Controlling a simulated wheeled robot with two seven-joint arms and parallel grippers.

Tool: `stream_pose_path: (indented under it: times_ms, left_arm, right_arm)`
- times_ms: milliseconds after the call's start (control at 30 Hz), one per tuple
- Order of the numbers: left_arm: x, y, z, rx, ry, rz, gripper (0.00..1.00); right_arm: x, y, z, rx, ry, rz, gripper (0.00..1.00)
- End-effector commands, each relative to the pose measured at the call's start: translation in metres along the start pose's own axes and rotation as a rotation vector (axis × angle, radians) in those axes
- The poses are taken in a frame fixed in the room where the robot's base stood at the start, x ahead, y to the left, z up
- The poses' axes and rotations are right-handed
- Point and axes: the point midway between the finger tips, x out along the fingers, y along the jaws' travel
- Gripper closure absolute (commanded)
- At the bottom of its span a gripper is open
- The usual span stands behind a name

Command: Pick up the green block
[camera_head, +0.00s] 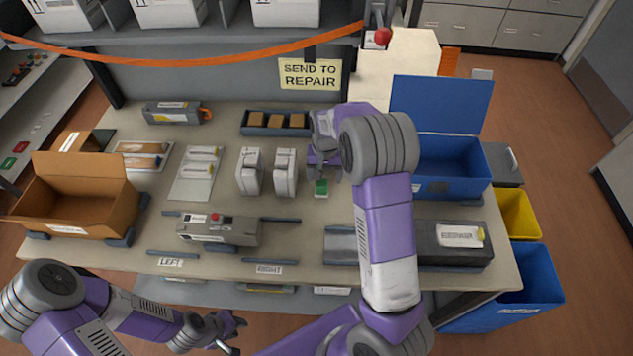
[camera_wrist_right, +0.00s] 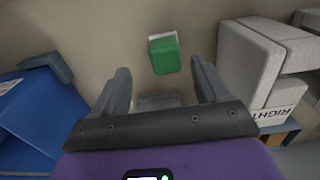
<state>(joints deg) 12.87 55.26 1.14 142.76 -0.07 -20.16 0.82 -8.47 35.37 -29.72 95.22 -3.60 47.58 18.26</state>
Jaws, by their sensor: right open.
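The green block (camera_head: 321,187) lies on the table to the right of two white upright units. In the right wrist view the green block (camera_wrist_right: 165,55) has a pale edge and sits just beyond the fingertips, roughly midway between them. My right gripper (camera_head: 326,165) is above the table close to the block; its open fingers also show in the right wrist view (camera_wrist_right: 162,78), with nothing between them. My left gripper (camera_head: 232,335) is low at the front, off the table's front edge and far from the block; its jaw state is unclear.
White upright units (camera_head: 285,172) stand left of the block. A blue bin (camera_head: 453,165) with a raised lid is at right, an open cardboard box (camera_head: 70,220) at left. A tray with brown blocks (camera_head: 277,131) lies behind. A grey cartridge (camera_head: 220,229) lies in front.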

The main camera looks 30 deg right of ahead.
Motion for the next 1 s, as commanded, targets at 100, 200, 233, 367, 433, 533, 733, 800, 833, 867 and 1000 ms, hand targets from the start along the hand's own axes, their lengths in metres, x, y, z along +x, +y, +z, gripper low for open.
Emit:
stream_pose_path:
  times_ms: [100, 200, 233, 367, 433, 533, 733, 800, 833, 867, 1000]
  left_arm:
    - [0.003, -0.001, 0.000, 0.000, 0.000, 0.000, 0.70]
    - [0.005, -0.002, -0.001, 0.000, 0.001, 0.000, 0.70]
    - [0.006, -0.002, -0.001, 0.000, 0.001, 0.000, 0.70]
    - [0.011, -0.004, -0.001, 0.000, 0.001, 0.000, 0.70]
    - [0.013, -0.005, -0.001, 0.000, 0.001, 0.000, 0.70]
    - [0.013, -0.005, -0.001, 0.000, 0.001, 0.000, 0.70]
    - [0.012, -0.005, -0.001, 0.000, 0.001, 0.000, 0.70]
    - [0.012, -0.005, -0.001, 0.000, 0.001, 0.000, 0.70]
    - [0.012, -0.005, -0.001, 0.000, 0.001, 0.000, 0.70]
    - [0.012, -0.005, -0.001, 0.000, 0.001, 0.000, 0.70]
    - [0.012, -0.005, -0.001, 0.000, 0.001, 0.000, 0.70]
  right_arm:
    - [0.012, -0.002, 0.000, -0.002, -0.001, 0.000, 0.26]
    - [0.022, -0.004, 0.000, -0.002, -0.003, 0.000, 0.26]
    - [0.026, -0.005, 0.000, -0.003, -0.003, 0.001, 0.26]
    - [0.048, -0.008, -0.001, -0.002, -0.004, 0.002, 0.26]
    - [0.056, -0.008, -0.001, -0.001, -0.002, 0.000, 0.26]
    - [0.061, -0.009, -0.001, -0.002, -0.002, -0.001, 0.26]
    - [0.060, -0.009, -0.002, -0.002, -0.001, -0.001, 0.30]
    - [0.060, -0.009, -0.002, -0.002, -0.001, -0.001, 0.41]
    - [0.060, -0.009, -0.002, -0.002, -0.001, -0.001, 0.45]
    - [0.060, -0.009, -0.002, -0.002, -0.001, -0.001, 0.50]
    - [0.060, -0.009, -0.002, -0.002, 0.000, -0.001, 0.72]
